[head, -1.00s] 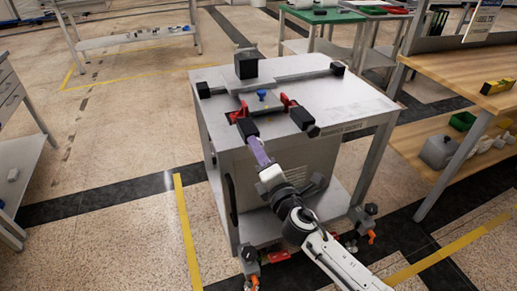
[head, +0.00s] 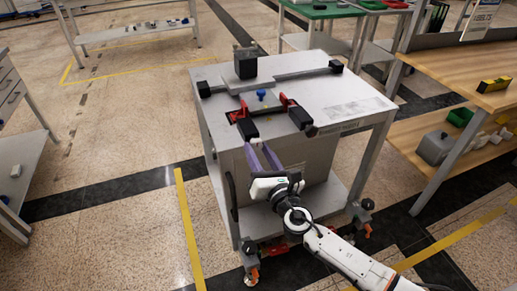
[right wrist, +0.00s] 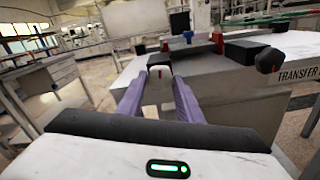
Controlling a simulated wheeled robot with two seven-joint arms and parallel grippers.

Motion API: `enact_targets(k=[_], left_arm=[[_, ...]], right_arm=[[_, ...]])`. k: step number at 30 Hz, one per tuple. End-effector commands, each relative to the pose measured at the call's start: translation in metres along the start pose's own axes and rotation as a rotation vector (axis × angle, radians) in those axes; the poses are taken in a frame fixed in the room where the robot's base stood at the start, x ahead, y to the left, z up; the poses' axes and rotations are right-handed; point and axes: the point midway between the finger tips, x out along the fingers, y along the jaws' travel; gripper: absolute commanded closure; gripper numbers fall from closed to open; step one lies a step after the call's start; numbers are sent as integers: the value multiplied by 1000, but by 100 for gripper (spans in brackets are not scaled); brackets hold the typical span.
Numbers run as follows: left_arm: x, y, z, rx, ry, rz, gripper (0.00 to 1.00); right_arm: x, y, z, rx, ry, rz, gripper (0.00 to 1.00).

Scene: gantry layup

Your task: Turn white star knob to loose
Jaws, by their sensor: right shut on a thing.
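The white star knob (right wrist: 160,76) shows in the right wrist view as a pale piece with a small red mark, at the near edge of the cart. My right gripper (right wrist: 160,80) has its two purple fingers on either side of it and is shut on it. In the head view my right gripper (head: 260,150) reaches up to the cart's front edge, just below a black block (head: 248,129). My left gripper is not in view.
The grey cart top (head: 350,105) carries a blue knob (head: 262,95), red clamp parts (head: 284,101) and black end blocks. A dark round knob (right wrist: 268,60) sticks out to the right. A wooden bench (head: 470,80) stands right; open floor lies left.

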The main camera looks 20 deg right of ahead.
Motion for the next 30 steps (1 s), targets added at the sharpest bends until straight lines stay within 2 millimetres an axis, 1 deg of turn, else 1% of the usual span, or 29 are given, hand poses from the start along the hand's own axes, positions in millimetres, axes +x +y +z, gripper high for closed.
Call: enact_targets(k=[3, 9, 25, 26, 27, 29, 30], left_arm=[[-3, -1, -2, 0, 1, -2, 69], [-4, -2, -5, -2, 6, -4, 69], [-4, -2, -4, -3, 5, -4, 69], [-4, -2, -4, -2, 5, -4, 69], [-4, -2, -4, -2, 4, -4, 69], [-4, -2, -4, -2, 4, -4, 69], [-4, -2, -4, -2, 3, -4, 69]], right_arm=[[0, 0, 0, -59, 2, 1, 89], [0, 0, -1, -119, 2, 1, 89], [0, 0, -1, -144, 2, 1, 89], [0, 0, -1, -144, 2, 1, 65], [0, 0, -1, -144, 2, 1, 59], [0, 0, -1, -143, 2, 1, 49], [0, 0, -1, -143, 2, 1, 48]])
